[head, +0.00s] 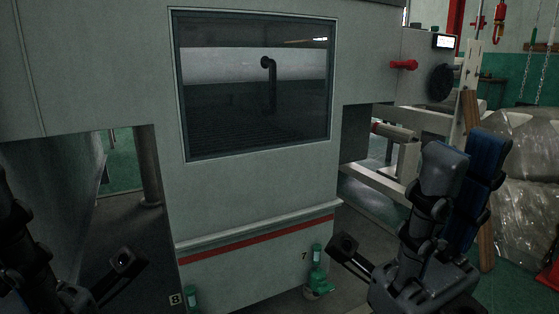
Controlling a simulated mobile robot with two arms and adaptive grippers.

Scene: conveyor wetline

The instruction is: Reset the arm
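My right gripper (447,172) is at the lower right, pointing up, with a dark grey finger and knuckle joints above its base. A dark blue segmented piece (485,180) stands right beside that finger. I cannot tell whether it is part of the gripper or a thing behind it. My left gripper (18,225) is at the lower left, dark and partly cut off by the picture edge. Its fingertips are unclear. Neither gripper is seen touching the machine (255,185).
The grey machine has a dark window (255,90) and a red stripe. A red knob (403,65) sticks out at its right. A green bottle-like item (318,282) stands low in front. Plastic-wrapped goods (530,165) and hanging chains (527,75) are at the right.

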